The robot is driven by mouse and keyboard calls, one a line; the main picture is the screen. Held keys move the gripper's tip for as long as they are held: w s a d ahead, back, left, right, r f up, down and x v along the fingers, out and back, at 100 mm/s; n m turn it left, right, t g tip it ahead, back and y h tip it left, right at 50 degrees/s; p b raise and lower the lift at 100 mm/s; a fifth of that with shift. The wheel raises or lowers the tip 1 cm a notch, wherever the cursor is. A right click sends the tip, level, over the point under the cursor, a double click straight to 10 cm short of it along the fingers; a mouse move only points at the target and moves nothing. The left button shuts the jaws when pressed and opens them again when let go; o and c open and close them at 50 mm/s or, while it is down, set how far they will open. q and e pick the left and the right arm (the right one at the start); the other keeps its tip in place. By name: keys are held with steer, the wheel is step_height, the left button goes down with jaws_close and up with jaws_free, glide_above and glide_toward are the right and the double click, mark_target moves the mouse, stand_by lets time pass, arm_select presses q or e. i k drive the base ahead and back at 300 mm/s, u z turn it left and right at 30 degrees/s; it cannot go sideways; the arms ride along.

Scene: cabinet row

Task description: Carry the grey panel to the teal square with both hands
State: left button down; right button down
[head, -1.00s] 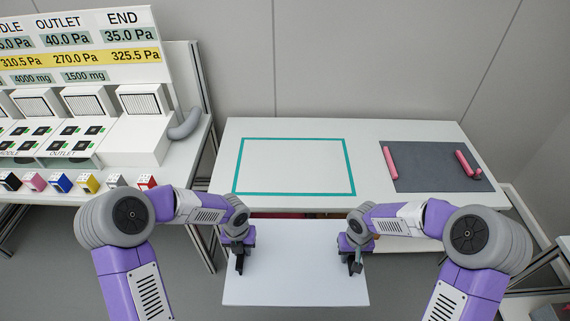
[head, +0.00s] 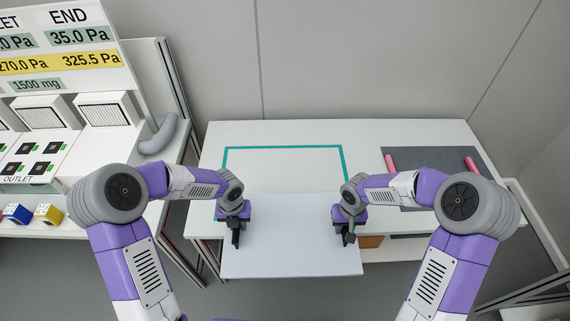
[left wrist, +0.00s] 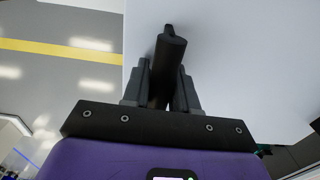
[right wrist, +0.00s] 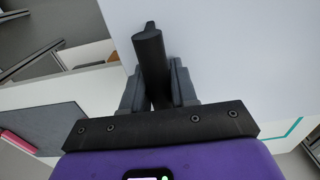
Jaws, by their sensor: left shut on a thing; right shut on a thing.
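The panel (head: 291,245) looks pale grey-white and flat in the head view. My left gripper (head: 235,228) is shut on a dark handle (left wrist: 169,65) near the panel's left side. My right gripper (head: 348,225) is shut on a matching dark handle (right wrist: 152,65) near its right side. The panel overlaps the near part of the table in the picture; whether it touches the table I cannot tell. The teal square (head: 285,148) is an outline on the white table; its far edge and parts of its sides show, and its near part is hidden behind the panel and my arms.
The white table (head: 365,131) stands against a grey wall. A dark grey mat (head: 435,158) with pink bars (head: 391,162) lies on its right part. The area inside the teal outline looks clear where visible.

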mark_target(291, 184)
steer(key=i, duration=0.85)
